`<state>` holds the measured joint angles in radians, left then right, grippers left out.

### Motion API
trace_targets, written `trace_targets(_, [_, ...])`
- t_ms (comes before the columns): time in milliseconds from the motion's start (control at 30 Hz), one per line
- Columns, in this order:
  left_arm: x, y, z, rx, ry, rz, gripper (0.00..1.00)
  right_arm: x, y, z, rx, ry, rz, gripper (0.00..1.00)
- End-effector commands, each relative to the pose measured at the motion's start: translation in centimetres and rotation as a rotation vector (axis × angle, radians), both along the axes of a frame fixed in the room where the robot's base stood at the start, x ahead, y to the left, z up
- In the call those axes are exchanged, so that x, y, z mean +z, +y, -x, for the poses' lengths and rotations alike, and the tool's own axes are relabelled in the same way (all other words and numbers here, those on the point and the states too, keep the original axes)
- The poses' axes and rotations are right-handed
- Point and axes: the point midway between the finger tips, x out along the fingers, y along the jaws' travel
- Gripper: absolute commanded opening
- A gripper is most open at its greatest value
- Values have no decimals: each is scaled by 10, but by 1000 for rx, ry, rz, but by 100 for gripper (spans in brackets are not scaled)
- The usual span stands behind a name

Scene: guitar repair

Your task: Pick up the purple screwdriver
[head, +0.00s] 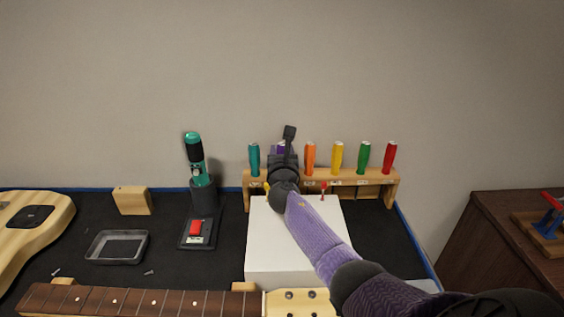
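A wooden rack (350,179) at the back of the bench holds a row of upright screwdrivers with coloured handles. The purple screwdriver (281,146) stands in the row between the teal and orange ones, and only a small purple patch of its handle shows. My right gripper (288,138) is at this handle, with a dark finger rising in front of it. The gripper and wrist hide most of the handle, and I cannot tell whether the fingers are closed on it. My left gripper is out of view.
Near neighbours in the rack are the teal screwdriver (254,159) and orange screwdriver (310,158). A white box (265,245) stands in front, under my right forearm. A green-black power tool (195,160) stands left. A guitar neck (140,302) lies along the front.

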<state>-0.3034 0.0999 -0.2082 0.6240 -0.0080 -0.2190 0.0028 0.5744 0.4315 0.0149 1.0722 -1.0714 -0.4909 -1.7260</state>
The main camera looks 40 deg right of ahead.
Motion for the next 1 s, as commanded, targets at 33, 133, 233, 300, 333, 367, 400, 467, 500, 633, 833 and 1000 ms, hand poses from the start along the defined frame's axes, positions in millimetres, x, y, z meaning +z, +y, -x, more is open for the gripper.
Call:
trace_targets(33, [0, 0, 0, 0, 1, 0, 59, 0, 0, 0, 0, 0, 0, 34])
trace_targets(133, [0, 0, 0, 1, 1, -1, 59, 0, 0, 0, 0, 0, 0, 13])
trace_targets(233, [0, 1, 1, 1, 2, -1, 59, 0, 0, 0, 0, 0, 0, 0])
trace_targets(300, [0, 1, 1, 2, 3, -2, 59, 0, 0, 0, 0, 0, 0, 0])
trace_targets(333, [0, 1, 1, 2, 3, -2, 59, 0, 0, 0, 0, 0, 0, 0])
trace_targets(367, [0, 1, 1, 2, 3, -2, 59, 0, 0, 0, 0, 0, 0, 0])
trace_targets(400, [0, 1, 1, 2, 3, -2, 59, 0, 0, 0, 0, 0, 0, 0])
trace_targets(467, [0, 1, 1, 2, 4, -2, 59, 0, 0, 0, 0, 0, 0, 0])
trace_targets(500, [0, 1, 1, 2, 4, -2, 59, 0, 0, 0, 0, 0, 0, 0])
trace_targets(633, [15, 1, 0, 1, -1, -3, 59, 20, 0, 0, 0, -3, 1, 0])
trace_targets(833, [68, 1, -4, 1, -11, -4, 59, 96, 0, 0, 1, -6, 2, 0])
trace_targets(1000, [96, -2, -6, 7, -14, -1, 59, 149, 0, 0, 0, -5, 3, 0])
